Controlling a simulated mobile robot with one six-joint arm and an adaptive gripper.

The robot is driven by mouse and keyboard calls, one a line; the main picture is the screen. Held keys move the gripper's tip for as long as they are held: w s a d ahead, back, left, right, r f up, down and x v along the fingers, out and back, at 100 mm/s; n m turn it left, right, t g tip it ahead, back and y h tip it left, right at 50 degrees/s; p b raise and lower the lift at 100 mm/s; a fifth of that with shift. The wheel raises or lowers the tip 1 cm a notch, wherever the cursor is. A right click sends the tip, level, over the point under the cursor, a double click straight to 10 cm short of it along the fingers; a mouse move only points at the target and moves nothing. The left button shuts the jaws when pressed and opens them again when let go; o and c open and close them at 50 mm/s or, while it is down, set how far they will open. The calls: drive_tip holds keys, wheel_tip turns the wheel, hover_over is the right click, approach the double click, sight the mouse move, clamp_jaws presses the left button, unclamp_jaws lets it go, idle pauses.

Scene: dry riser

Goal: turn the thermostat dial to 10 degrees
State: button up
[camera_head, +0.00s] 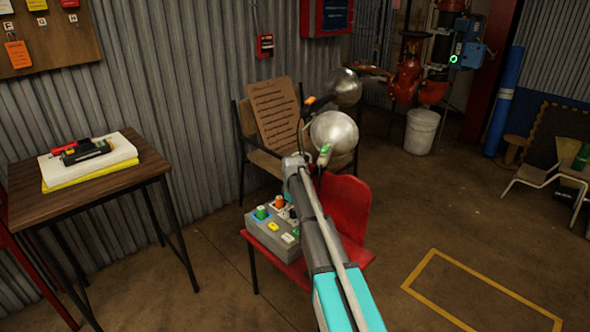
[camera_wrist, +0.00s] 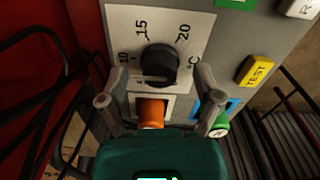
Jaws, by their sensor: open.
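The thermostat dial (camera_wrist: 158,66) is a round black knob on a white plate (camera_wrist: 190,16) marked 10, 15 and 20 °C in the wrist view. The 10 is at the knob's left, the 15 at its upper left and the 20 at its upper right. I cannot tell clearly which mark the knob points to. My gripper (camera_wrist: 160,97) is open, with one finger at the dial's lower left and the other at its lower right. Nothing is clearly held between them. In the head view the grey control box (camera_head: 262,236) sits on a red chair (camera_head: 348,205), partly hidden by my arm.
An orange knob (camera_wrist: 152,113) stands just below the dial, between the fingers. A green-tipped part (camera_wrist: 221,125) is by the right finger, and a yellow TEST button (camera_wrist: 257,70) is further right. A wooden table (camera_head: 90,188) stands at left; open floor lies at right.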

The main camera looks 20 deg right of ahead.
sight(293, 210)
drive_tip(key=n, duration=0.6)
drive_tip(key=shift+n, duration=0.3)
wheel_tip(293, 210, up, 14)
drive_tip(key=p, duration=1.4)
drive_tip(key=s+a+r+m+p, duration=0.3)
drive_tip(key=s+r+m+p, duration=0.4)
drive_tip(key=s+r+p, duration=0.6)
drive_tip(key=shift+s, duration=1.1)
drive_tip(key=shift+a, duration=0.15)
drive_tip(key=s+a+m, duration=0.2)
drive_tip(key=s+m, duration=0.5)
drive_tip(key=s, duration=0.8)
wheel_tip(293, 210, up, 14)
drive_tip(key=p, duration=1.3)
drive_tip(key=shift+f, duration=0.25)
drive_tip(key=shift+s+a, duration=0.1)
